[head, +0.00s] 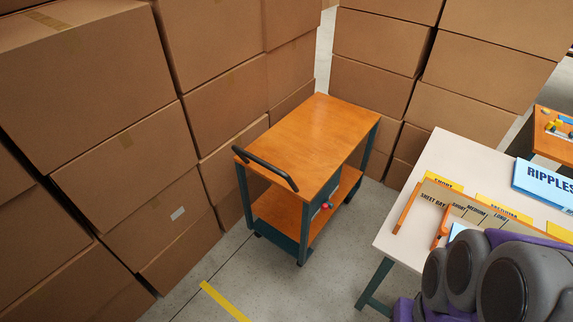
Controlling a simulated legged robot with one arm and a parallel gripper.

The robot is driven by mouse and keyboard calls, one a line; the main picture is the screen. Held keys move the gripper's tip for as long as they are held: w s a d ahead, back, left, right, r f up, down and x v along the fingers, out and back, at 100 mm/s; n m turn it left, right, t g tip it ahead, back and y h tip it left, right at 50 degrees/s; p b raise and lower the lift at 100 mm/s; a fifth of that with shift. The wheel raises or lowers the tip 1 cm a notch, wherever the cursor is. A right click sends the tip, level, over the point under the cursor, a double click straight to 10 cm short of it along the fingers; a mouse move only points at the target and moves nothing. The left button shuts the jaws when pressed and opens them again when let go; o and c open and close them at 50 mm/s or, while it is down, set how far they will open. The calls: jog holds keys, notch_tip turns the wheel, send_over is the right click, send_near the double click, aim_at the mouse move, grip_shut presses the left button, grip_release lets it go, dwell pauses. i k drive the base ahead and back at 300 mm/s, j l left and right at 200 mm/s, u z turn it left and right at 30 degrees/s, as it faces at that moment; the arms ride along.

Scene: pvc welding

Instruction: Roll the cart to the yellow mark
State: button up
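A yellow mark (225,301) is a strip on the grey floor in front of the cart, cut off by the bottom edge. The cart is apart from the mark. My gripper is not in view; only grey and purple parts of my arm show at lower right.
Stacked cardboard boxes (85,75) wall in the left, and more boxes (455,115) stand behind. Bare floor (325,275) lies between cart and table.

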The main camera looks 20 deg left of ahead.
aim_at(303, 156)
jog(key=u, duration=0.5)
jog(key=i+u, duration=0.15)
jog(key=u, duration=0.25)
jog(key=i+u, duration=0.15)
jog(key=u, duration=0.25)
jog(key=i+u, duration=0.15)
jog(key=u, duration=0.2)
